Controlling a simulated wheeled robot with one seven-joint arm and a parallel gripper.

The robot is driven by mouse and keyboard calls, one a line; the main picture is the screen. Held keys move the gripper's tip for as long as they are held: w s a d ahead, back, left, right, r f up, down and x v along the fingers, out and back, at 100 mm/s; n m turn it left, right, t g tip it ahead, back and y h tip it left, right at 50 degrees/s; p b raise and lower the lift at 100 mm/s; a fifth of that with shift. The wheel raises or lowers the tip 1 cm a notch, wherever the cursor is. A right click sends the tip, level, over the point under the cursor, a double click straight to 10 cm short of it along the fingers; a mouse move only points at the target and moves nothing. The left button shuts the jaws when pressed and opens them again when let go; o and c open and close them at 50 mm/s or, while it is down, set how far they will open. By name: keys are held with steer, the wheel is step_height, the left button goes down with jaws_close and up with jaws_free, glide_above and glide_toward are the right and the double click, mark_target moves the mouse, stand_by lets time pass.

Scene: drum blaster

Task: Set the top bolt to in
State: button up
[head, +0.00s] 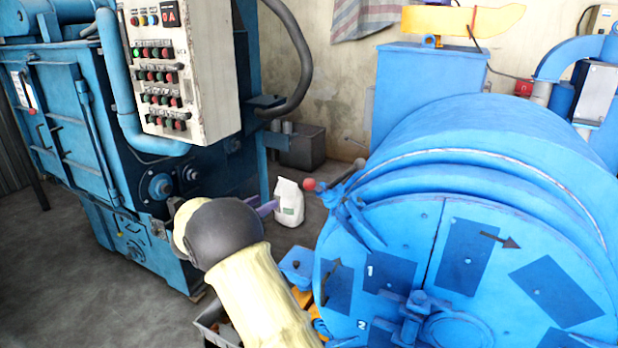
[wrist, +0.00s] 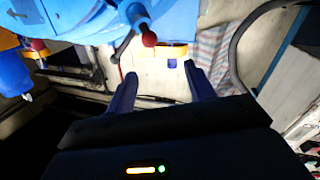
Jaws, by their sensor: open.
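The blue drum blaster (head: 480,170) fills the right of the head view, with its round door facing me. At the door's upper left edge a lever with a red ball knob (head: 310,184) sticks out to the left; it looks like the top bolt's handle. In the wrist view a red knob (wrist: 149,39) on a blue stem shows above and between the fingertips. My gripper (head: 268,207) is left of the lever, apart from it, partly hidden by my arm. In the wrist view my gripper (wrist: 160,78) is open, with nothing between its fingers.
A white control panel (head: 185,65) and a blue cabinet machine (head: 65,115) stand at the left. A white bag (head: 289,203) stands on the floor behind my gripper. A grey bin (head: 303,147) is by the back wall. Open floor lies at the lower left.

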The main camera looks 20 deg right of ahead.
mark_target(305, 185)
steer(key=shift+s+m+g+h, duration=0.3)
steer(key=shift+s+g+h, duration=0.15)
steer(key=shift+g, duration=0.25)
steer(key=shift+d, duration=0.1)
steer(key=p+x, duration=0.6)
steer(key=x, duration=0.9)
steer(key=shift+w+d, duration=0.15)
steer(key=shift+d, duration=0.2)
steer(key=shift+p+x, duration=0.3)
steer(key=shift+x, duration=0.45)
steer(key=shift+f, duration=0.1)
steer(key=shift+a, duration=0.1)
jaws_close()
